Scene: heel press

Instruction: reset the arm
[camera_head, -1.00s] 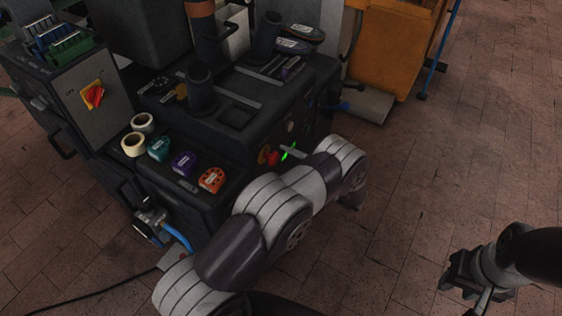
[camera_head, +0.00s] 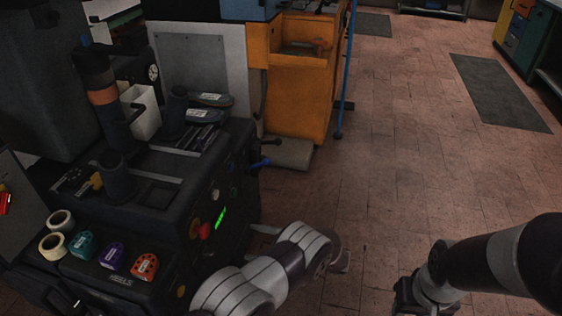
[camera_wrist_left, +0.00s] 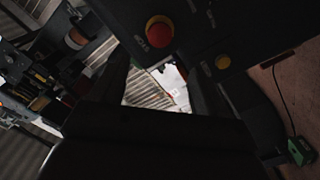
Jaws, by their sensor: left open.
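My left arm comes in from the bottom of the head view, beside the front of the dark machine (camera_head: 150,195). Its gripper (camera_head: 342,262) is only partly seen at the arm's far end. In the left wrist view the two dark fingers of my left gripper (camera_wrist_left: 163,75) stand apart, with nothing seen between them but the background. My right arm enters from the right in the head view. Its gripper (camera_head: 410,297) points down over the floor, cut by the bottom edge, and its jaws are not clear.
The machine's front carries a red button (camera_head: 204,230) and a green lit display (camera_head: 220,217); tape rolls (camera_head: 57,232) lie on its ledge. An emergency button (camera_wrist_left: 159,31) is close in the left wrist view. An orange cabinet (camera_head: 296,95) stands behind. The floor (camera_head: 420,150) at right is open.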

